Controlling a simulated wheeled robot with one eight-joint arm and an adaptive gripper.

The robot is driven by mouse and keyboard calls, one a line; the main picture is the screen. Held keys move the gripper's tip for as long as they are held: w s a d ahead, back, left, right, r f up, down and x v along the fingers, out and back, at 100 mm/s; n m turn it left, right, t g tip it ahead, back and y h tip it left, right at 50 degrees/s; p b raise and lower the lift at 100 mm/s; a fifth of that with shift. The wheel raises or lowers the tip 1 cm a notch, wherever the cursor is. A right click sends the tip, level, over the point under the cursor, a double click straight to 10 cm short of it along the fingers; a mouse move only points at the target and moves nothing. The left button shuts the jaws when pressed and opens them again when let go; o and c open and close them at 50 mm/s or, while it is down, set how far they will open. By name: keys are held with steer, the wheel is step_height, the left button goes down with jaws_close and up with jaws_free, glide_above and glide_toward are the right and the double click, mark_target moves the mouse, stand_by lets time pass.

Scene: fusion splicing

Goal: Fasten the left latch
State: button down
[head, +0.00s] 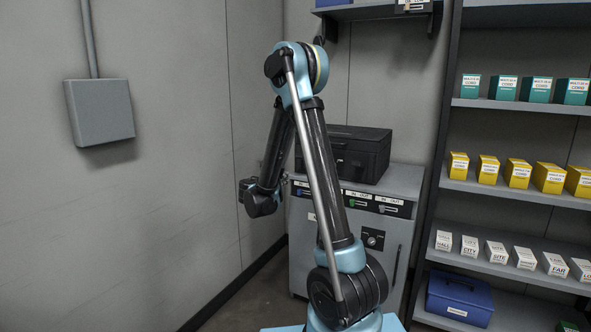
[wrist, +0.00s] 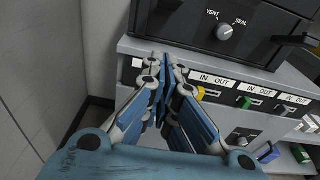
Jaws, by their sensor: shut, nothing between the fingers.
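A black case (head: 357,153) stands on top of the grey cabinet. In the wrist view the case (wrist: 270,22) shows a round knob (wrist: 224,32) between the words VENT and SEAL. A dark lever-like part (wrist: 292,41) sticks out at the right of its front, perhaps a latch. A dark shape at the top edge, left of the knob, is cut off, so I cannot tell if it is the left latch. My gripper (wrist: 164,72) is shut and empty, low in front of the case's left end. In the head view my arm hides part of the case.
The cabinet (head: 308,237) has IN/OUT sliders with yellow, green and blue tabs along its upper front. A wall (wrist: 65,45) is close on the left. A shelf rack (head: 506,104) with boxes stands at the right.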

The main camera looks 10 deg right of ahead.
stand_by(0.3)
steer(key=w+d+r, duration=0.2)
steer(key=w+d, duration=0.4)
steer(key=w, duration=0.3)
steer(key=shift+d+r, duration=0.3)
steer(key=shift+r, duration=0.1)
steer(key=shift+w, duration=0.1)
steer(key=shift+r, duration=0.1)
